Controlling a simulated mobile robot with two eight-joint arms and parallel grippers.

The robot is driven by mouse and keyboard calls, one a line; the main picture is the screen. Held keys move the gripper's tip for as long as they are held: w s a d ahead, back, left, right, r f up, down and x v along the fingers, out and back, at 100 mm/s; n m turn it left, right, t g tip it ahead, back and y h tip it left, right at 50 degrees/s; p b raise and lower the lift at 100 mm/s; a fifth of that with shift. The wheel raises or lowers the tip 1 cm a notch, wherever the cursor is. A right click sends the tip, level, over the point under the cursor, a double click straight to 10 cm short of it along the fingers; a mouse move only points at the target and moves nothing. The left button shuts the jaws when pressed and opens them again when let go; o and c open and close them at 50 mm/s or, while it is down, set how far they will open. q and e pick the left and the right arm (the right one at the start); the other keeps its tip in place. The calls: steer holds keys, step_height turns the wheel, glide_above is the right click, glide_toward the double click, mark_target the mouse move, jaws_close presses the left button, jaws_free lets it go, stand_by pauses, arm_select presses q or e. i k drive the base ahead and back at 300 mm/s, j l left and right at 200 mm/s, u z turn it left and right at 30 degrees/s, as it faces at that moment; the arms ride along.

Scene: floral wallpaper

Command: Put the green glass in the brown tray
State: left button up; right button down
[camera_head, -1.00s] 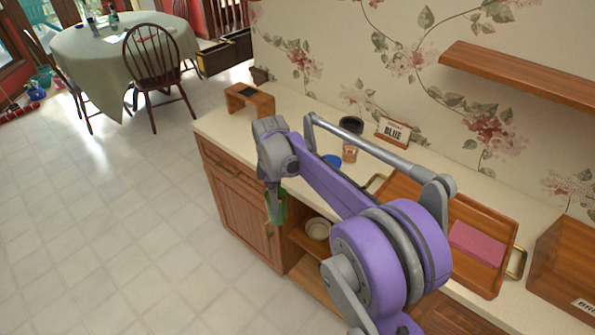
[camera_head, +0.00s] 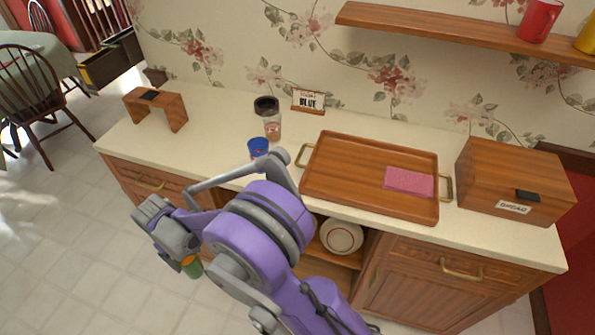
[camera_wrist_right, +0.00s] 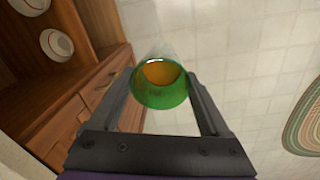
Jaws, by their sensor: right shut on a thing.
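The green glass (camera_wrist_right: 161,84) is held between the fingers of my right gripper (camera_wrist_right: 165,95), with something orange-brown visible inside its rim. In the head view the green glass (camera_head: 192,266) shows below my right gripper (camera_head: 180,250), in front of the cabinet and over the floor, partly hidden by the wrist. The brown tray (camera_head: 330,178) lies on the counter to the right of the arm, with brass handles at its ends. A pink cloth (camera_head: 409,182) lies in its right part. The left gripper is not in view.
A blue cup (camera_head: 258,147) and a dark-lidded jar (camera_head: 267,115) stand left of the tray. A bread box (camera_head: 514,180) stands to the right, a small wooden stand (camera_head: 157,107) at the left. The tray's left part is bare.

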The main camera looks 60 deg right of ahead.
mark_target(364, 161)
steer(key=i+j+z, duration=0.1)
steer(key=z, duration=0.25)
steer(key=j+z, duration=0.35)
steer(key=i+l, duration=0.05)
steer(key=l, duration=0.05)
